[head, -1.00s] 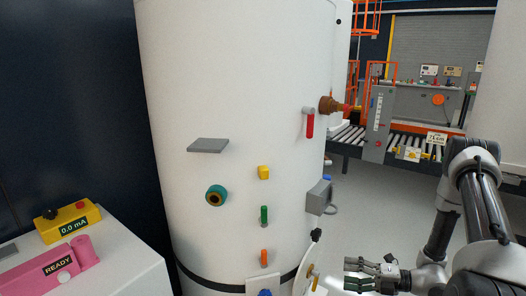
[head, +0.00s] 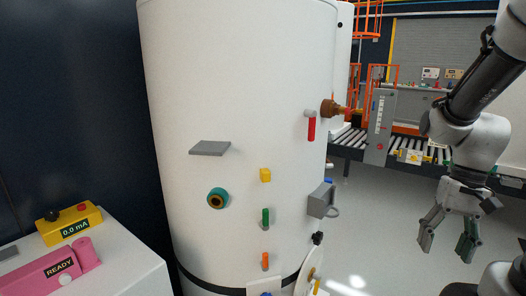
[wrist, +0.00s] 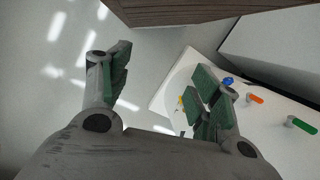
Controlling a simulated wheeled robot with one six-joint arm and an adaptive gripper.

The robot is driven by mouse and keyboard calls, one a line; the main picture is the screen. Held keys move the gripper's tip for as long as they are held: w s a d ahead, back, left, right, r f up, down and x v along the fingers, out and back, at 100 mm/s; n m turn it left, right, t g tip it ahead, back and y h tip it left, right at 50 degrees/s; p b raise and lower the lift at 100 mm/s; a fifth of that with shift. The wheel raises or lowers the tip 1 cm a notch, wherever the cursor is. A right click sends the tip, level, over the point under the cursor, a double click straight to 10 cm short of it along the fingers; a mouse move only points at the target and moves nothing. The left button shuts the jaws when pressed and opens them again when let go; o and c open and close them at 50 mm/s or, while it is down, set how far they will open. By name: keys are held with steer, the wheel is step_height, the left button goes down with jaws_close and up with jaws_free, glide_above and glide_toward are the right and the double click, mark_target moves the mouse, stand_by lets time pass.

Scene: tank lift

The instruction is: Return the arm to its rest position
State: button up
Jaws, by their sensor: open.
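My gripper (head: 448,246) hangs at the right side of the head view, fingers pointing down and spread open with nothing between them. My arm comes down to it from the upper right.
The tank carries a red-handled valve (head: 311,127), a grey box with a ring (head: 322,200), a grey shelf (head: 210,148) and small coloured fittings. A roller conveyor (head: 355,142) stands behind. A white cabinet (head: 125,265) is at lower left. Floor right of the tank is free.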

step_height(320, 180, up, 12)
steer(key=s+a+n+t+h, duration=0.2)
steer(key=n+t, duration=0.2)
steer(key=t, duration=0.2)
steer(key=shift+s+a, duration=0.35)
steer(key=shift+a, duration=0.05)
